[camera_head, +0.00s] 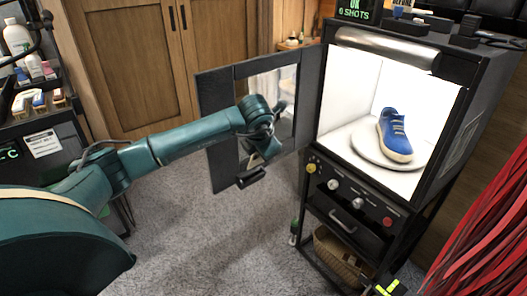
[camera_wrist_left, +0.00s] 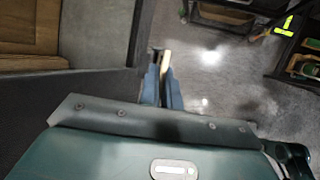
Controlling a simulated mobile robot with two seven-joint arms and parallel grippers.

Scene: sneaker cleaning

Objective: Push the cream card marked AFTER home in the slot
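I cannot clearly pick out the cream card marked AFTER or its slot. A small sign with partly cut-off lettering (camera_head: 403,3) stands on top of the photo cabinet. My left gripper (camera_head: 257,160) is by the open cabinet door (camera_head: 222,120), just above the door's dark handle (camera_head: 250,178). In the left wrist view its two blue fingers (camera_wrist_left: 162,85) are close together. A thin cream strip (camera_wrist_left: 166,61) shows at their tips; I cannot tell whether it is a held card's edge or part of a finger. My right gripper is not in view.
The lit photo cabinet (camera_head: 455,125) holds a blue sneaker (camera_head: 396,130) on a white round turntable (camera_head: 362,145). Knobs and a drawer are below. Red strands (camera_head: 485,235) hang at the right. A shelf of bottles (camera_head: 18,40) is at the left. Carpet (camera_head: 215,240) between is clear.

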